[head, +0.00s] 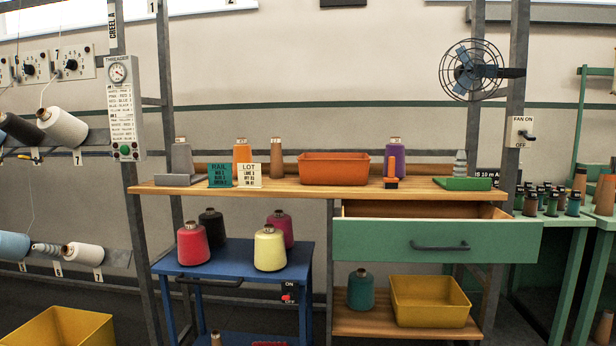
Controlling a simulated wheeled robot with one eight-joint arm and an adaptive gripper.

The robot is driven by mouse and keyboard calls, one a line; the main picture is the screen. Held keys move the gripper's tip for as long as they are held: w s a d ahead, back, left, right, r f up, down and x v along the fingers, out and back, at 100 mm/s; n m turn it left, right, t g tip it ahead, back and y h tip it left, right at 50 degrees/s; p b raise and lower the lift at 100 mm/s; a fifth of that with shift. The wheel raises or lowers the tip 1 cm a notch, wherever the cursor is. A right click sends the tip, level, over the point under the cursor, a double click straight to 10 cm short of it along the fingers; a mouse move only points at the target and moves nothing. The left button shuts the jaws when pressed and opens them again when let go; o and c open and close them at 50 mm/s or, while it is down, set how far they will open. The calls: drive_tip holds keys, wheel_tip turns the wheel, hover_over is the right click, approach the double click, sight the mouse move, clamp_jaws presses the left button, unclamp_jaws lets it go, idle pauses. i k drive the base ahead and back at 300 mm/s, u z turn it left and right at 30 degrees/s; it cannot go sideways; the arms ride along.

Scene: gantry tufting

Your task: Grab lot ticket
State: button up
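The lot ticket (249,180) is a small cream card headed LOT with several lines of dark print. It stands upright near the front edge of the wooden bench top (300,188), left of the middle. A teal card headed RAIL (220,177) stands close at its left. An orange cone (242,153) is behind the lot ticket and partly hidden by it. My gripper is not in view.
An orange bin (333,168) sits on the bench to the right of the ticket. A green drawer (435,242) stands pulled out below the bench at right. A blue cart (232,262) with several yarn cones stands below the ticket, in front of the bench.

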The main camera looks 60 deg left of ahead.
sight(249, 175)
drive_tip(key=z, duration=1.1)
drive_tip(key=k, duration=2.8)
drive_tip(key=u, duration=2.1)
drive_tip(key=i, duration=0.25)
drive_tip(key=z, duration=0.05)
